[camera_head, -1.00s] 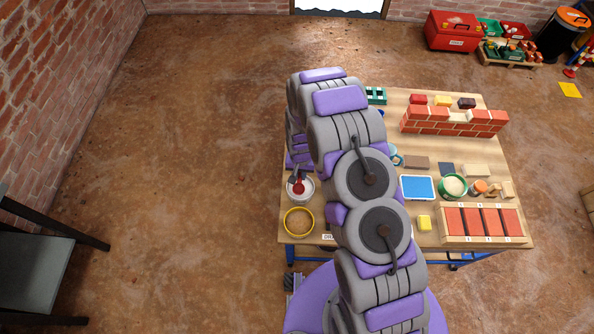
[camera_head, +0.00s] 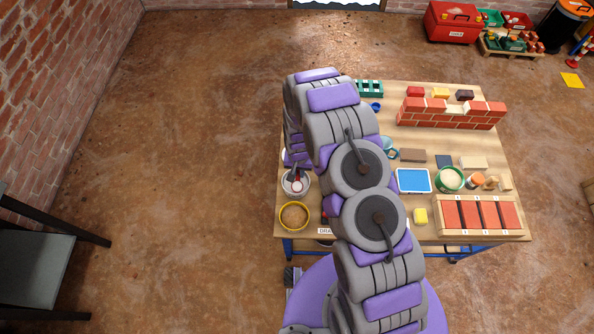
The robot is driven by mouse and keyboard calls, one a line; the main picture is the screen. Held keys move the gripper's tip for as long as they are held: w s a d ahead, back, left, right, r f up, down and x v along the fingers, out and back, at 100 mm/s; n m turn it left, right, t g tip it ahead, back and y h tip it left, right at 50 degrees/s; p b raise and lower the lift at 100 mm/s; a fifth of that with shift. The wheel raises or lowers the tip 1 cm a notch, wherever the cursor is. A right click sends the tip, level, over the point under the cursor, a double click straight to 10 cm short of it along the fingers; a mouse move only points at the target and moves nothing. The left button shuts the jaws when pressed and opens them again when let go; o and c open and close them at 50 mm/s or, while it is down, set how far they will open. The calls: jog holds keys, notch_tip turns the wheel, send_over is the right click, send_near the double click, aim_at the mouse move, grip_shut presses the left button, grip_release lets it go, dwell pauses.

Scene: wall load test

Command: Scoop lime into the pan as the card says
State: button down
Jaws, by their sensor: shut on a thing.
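My gripper (camera_head: 296,171) is at the left of the table, partly hidden behind my arm, over a round pale pan (camera_head: 306,190). It is shut on a small red tool (camera_head: 298,181), whose lower end is over or inside the pan; I cannot tell whether it touches. A green tub (camera_head: 450,179) at the right holds pale powder that may be the lime. A yellow-rimmed tub (camera_head: 294,216) of brown grainy material stands just in front of the pan. I cannot pick out a readable card; a blue-faced panel (camera_head: 413,180) lies mid-table.
A low brick wall (camera_head: 452,115) stands at the back right of the table. A wooden tray of red bricks (camera_head: 480,216) is at the front right. My arm hides the table's middle left.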

jog(key=shift+a, duration=0.75)
jog(key=shift+d+r+p, duration=0.15)
jog(key=shift+d+r, duration=0.1)
jog(key=shift+r, duration=0.25)
jog(key=shift+d+r+p, duration=0.15)
jog(key=shift+d+r, duration=0.1)
jog(key=shift+r, duration=0.85)
notch_tip(320, 180, up, 2)
jog(key=shift+a+r+p, duration=0.1)
jog(key=shift+r+p, duration=0.1)
jog(key=shift+p, duration=0.3)
